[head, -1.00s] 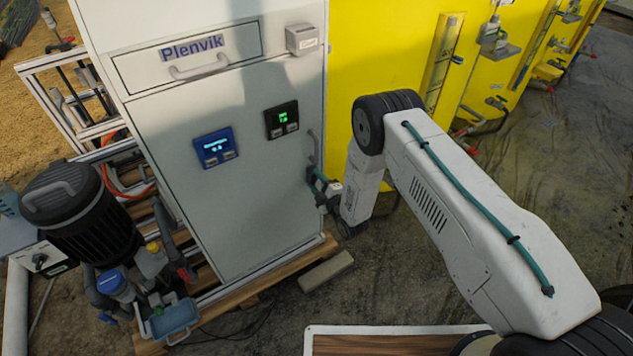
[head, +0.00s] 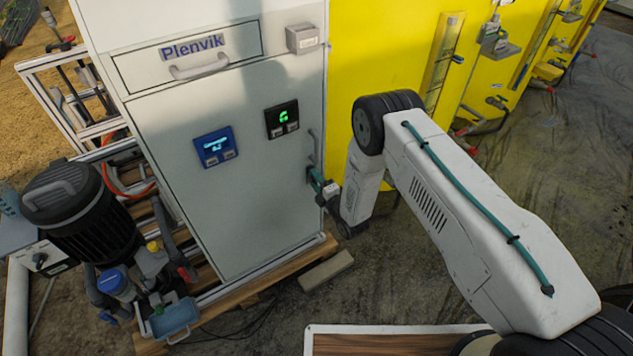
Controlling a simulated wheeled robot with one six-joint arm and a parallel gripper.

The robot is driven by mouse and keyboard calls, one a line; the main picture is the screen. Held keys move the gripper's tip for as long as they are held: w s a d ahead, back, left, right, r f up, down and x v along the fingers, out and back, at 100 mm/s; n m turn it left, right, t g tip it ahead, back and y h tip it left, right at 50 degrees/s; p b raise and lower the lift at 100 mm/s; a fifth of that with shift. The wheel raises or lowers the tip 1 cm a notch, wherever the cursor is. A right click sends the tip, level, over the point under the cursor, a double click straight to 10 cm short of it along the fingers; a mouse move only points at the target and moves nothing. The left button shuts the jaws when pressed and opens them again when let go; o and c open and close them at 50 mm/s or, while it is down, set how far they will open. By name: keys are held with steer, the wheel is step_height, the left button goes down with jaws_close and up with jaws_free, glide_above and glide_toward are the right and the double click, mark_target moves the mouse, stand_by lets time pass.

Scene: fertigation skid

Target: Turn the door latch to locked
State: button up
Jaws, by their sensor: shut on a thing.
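The door latch is at the right edge of the grey cabinet door (head: 250,200), below a slim vertical door handle (head: 314,145). My gripper (head: 314,180) is at the latch, with its fingers close against the door edge. The gripper is shut on the latch, which is mostly hidden by the fingers, so its exact angle cannot be told. The door looks closed against the cabinet.
Two small displays (head: 216,147) sit on the door, and a drawer marked Plenvik (head: 190,55) is above. A yellow tank (head: 385,50) stands right behind my arm. A black pump motor (head: 75,215) is at left. A loose block (head: 326,270) lies on the ground.

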steer(key=o, duration=1)
steer(key=v, duration=0.7)
steer(key=shift+s+d, duration=0.25)
steer(key=shift+s, duration=0.1)
